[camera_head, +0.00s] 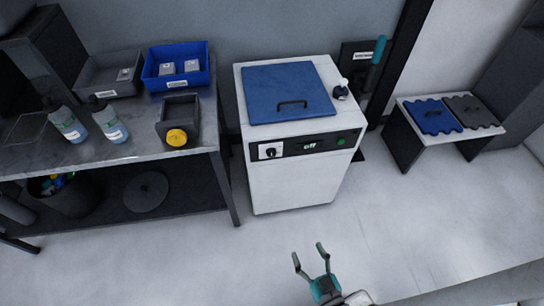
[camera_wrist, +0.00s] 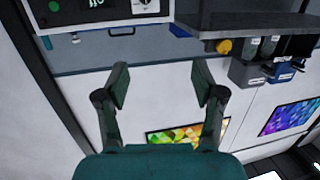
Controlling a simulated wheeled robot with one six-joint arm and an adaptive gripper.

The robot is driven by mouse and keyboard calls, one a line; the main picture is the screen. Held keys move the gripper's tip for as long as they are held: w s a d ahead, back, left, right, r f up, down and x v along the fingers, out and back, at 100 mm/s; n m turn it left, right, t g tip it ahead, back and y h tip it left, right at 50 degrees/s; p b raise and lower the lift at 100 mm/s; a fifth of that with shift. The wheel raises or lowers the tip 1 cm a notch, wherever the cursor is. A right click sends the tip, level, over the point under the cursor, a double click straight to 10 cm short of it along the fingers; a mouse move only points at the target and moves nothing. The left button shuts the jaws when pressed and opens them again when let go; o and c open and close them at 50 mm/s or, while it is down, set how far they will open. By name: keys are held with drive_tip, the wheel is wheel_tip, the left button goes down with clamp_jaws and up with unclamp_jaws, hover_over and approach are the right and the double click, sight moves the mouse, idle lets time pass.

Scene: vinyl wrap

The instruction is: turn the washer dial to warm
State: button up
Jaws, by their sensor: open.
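The washer (camera_head: 290,185) is a white box with a blue handled lid (camera_head: 288,92), standing on the floor in the middle of the head view. Its black front panel carries a black dial on a white square (camera_head: 270,152) at the left, a display reading "off" (camera_head: 309,146) and a green light (camera_head: 341,141) at the right. The dial also shows at the top edge of the wrist view (camera_wrist: 141,4), partly cut off. My gripper (camera_head: 308,251) is open and empty, in front of the washer and apart from it. Its two spread fingers show in the wrist view (camera_wrist: 160,75).
A workbench (camera_head: 130,150) at left holds two bottles, a grey tray, a blue bin (camera_head: 177,66) and a dark holder with a yellow knob (camera_head: 177,137). A low bench (camera_head: 405,145) with blue and dark pads stands at right. The floor before the washer is clear.

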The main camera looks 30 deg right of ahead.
drive_tip(key=w+d+f+m+h, duration=0.1)
drive_tip(key=w+f, duration=0.2)
drive_tip(key=w, duration=0.5)
drive_tip(key=w+d+f+h, duration=0.1)
drive_tip(key=w+f, duration=0.2)
drive_tip(key=w, duration=0.4)
drive_tip(key=m+h, duration=0.1)
drive_tip(key=h, duration=0.1)
approach(272, 155)
drive_tip(key=shift+t, duration=0.4)
drive_tip(key=x, duration=0.6)
drive_tip(key=f+x, duration=0.1)
drive_tip(key=x, duration=0.2)
drive_tip(key=shift+w+d+r, duration=0.1)
drive_tip(key=shift+w, duration=0.15)
drive_tip(key=c, duration=1.2)
